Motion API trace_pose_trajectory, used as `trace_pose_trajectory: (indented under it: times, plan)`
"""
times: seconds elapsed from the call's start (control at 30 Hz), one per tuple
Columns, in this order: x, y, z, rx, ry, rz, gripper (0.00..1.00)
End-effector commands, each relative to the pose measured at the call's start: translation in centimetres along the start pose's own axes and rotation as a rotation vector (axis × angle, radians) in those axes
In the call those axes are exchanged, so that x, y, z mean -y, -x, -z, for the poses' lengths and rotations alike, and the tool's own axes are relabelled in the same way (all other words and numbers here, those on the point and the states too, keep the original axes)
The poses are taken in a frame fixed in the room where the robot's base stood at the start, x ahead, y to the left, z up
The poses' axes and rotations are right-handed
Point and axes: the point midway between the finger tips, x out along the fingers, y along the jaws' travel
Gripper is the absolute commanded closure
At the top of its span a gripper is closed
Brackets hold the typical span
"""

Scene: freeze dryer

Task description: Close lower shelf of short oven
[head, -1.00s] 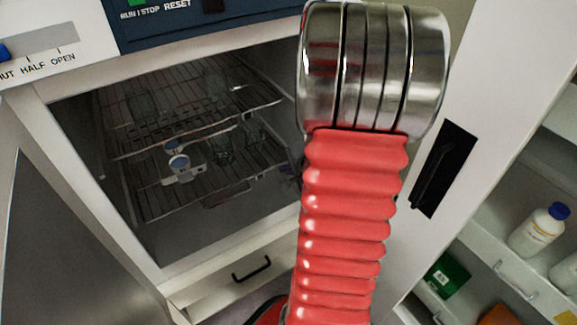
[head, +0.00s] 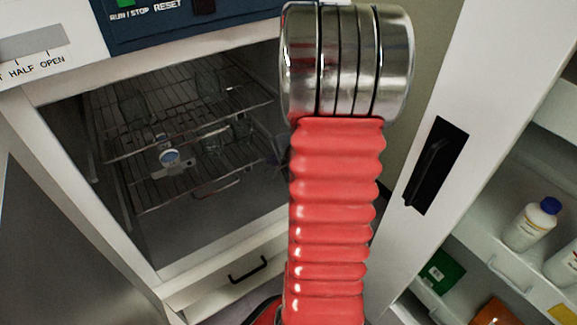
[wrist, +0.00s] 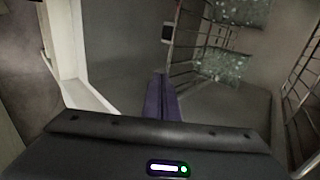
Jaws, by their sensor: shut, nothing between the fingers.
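The short oven (head: 165,270) stands open under a blue control panel. Its lower shelf (head: 250,173) is a wire rack inside the chamber, with a small wire handle on its front edge. A white item with a round blue-rimmed face and some glassware sit on the racks. My gripper is shut and empty; its dark purple fingers (wrist: 162,98) show inside the chamber in the wrist view, left of wire racks. Whether they touch the lower shelf I cannot tell. In the head view my red sleeved arm hides the chamber's right side, and the gripper is barely visible in shadow there.
The upper rack (head: 185,128) is just above the lower shelf. The open oven door (head: 70,245) is at the left. A drawer with a black handle (head: 248,270) is below the chamber. A white door (head: 455,90) and shelves with a bottle (head: 530,225) stand at the right.

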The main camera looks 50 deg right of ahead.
Motion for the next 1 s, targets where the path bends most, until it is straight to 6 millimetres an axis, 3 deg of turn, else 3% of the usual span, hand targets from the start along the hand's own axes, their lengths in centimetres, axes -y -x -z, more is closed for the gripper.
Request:
trace_pose_trajectory:
  times: [0.27,1.0]
  plan:
    - [-1.9,2.0,-0.6,0.005,0.004,-0.001,1.0]
    - [-1.8,9.9,-0.5,0.004,0.007,0.001,1.0]
